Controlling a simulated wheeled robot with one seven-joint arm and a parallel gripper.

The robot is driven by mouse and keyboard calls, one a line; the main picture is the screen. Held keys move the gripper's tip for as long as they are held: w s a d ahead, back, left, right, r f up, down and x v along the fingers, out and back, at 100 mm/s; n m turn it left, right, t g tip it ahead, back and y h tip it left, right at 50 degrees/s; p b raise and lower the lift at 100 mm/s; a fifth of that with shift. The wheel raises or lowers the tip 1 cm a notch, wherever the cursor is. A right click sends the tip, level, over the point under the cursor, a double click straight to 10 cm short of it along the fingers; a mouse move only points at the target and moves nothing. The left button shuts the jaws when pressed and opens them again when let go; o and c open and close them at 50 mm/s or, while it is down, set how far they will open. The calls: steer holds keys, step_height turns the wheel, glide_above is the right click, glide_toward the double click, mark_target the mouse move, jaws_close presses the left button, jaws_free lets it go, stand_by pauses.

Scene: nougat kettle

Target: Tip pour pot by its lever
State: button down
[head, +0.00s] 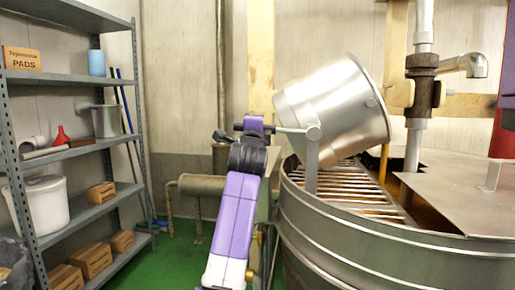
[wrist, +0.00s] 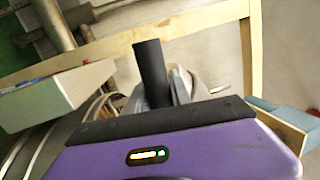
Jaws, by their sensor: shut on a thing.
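The pour pot (head: 335,105), a shiny metal bucket, is tilted on a post at the rim of the large round kettle (head: 390,250) in the head view. A thin metal lever (head: 291,130) runs left from the pot's pivot to my gripper (head: 268,128). My gripper is shut on the lever's outer end; the fingertips are hard to make out. In the wrist view, a black cylinder (wrist: 151,72) stands up just beyond my purple gripper body, probably the lever's grip.
A flat metal cover (head: 455,195) with a handle lies over the kettle's right side. A vertical pipe (head: 418,100) rises behind it. Grey shelves (head: 75,150) with boxes and buckets stand at the left. Green floor (head: 180,255) is open between the shelves and my arm.

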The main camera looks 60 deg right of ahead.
steer(key=s+d+r+m+g+h+p, duration=0.1)
steer(key=s+r+m, duration=0.4)
steer(key=r+m, duration=0.5)
steer(key=shift+d+r+g+h+p, duration=0.35)
steer(key=shift+d+g+p, duration=0.15)
steer(key=shift+g+p, duration=0.7)
steer(key=shift+s+m, duration=0.1)
steer(key=shift+m, duration=0.2)
steer(key=c, duration=1.2)
jaws_free()
steer(key=shift+o, duration=0.2)
steer(key=v, duration=0.7)
steer(key=shift+s+a, duration=0.2)
steer(key=shift+a, duration=0.1)
